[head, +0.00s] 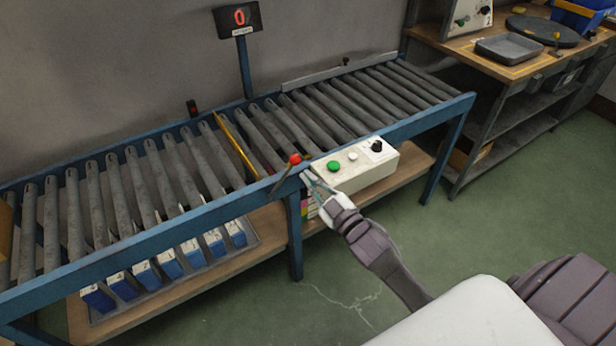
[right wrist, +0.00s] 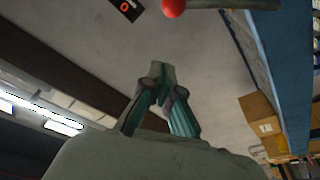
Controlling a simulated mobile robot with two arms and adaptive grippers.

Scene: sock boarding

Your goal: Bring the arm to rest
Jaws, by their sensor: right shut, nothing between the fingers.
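My right gripper (head: 312,183) is at the front edge of the roller conveyor (head: 380,133), at the left end of a white control box (head: 355,168). Its fingers are closed and empty, and they also show shut in the right wrist view (right wrist: 160,78). A red-knobbed lever (head: 294,159) stands just above and left of the fingertips in the head view. In the right wrist view the red knob (right wrist: 174,8) is at the top edge, apart from the fingers. I cannot tell the exact gap in depth. My left gripper is not in view.
The box carries a green button (head: 333,166) and a black dial (head: 377,146). A yellow bar (head: 236,144) crosses the rollers. A counter display (head: 239,17) reads 0. Blue-and-white boxes (head: 170,262) sit on the lower shelf. Green floor (head: 480,235) is open at right, before a wooden workbench (head: 440,38).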

